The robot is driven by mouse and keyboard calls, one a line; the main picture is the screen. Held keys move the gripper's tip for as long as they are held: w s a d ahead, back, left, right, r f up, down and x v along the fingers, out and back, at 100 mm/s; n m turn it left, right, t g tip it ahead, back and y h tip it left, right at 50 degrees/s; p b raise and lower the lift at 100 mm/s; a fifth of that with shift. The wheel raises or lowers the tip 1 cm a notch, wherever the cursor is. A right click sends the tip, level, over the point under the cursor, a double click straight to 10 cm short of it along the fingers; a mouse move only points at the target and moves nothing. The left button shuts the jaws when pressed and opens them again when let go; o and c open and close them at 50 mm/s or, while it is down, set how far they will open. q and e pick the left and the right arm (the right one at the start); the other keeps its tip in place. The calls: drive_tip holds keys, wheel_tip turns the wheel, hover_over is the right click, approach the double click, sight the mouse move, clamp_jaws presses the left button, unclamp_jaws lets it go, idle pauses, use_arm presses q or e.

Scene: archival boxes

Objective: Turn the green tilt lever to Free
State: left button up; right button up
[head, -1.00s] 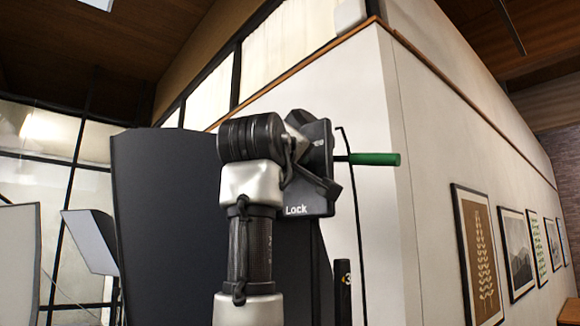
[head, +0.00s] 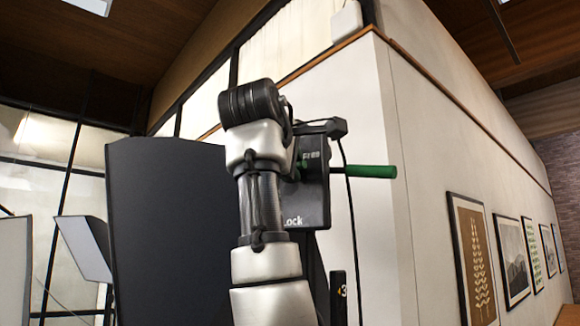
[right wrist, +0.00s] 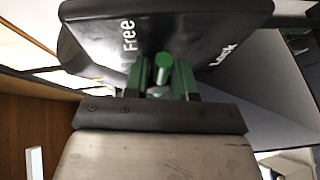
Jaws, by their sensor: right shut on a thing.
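The plate carries the words Free and Lock. In the right wrist view the plate (right wrist: 170,22) is close ahead, with Free on the left and Lock on the right. The lever's round green end (right wrist: 163,61) shows between the two fingers of my right gripper (right wrist: 163,77), which is shut on it. In the head view my right arm hides part of the plate, and I cannot make out the fingers. My left gripper is not in view.
A large dark panel (head: 165,225) stands behind and left of my arm. A white wall corner (head: 385,100) is behind the lever, with framed pictures (head: 473,255) along the right wall. A thin black cable (head: 352,220) hangs beside the plate.

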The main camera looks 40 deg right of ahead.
drive_tip(key=shift+f, duration=0.1)
idle(0.4)
drive_tip(key=o, duration=0.7)
drive_tip(key=shift+a, duration=0.1)
drive_tip(key=shift+o, duration=0.2)
drive_tip(key=b+v, duration=0.3)
drive_tip(key=v, duration=0.7)
drive_tip(key=shift+s+a+r, duration=0.15)
drive_tip(key=shift+a+r, duration=0.05)
drive_tip(key=shift+a, duration=0.05)
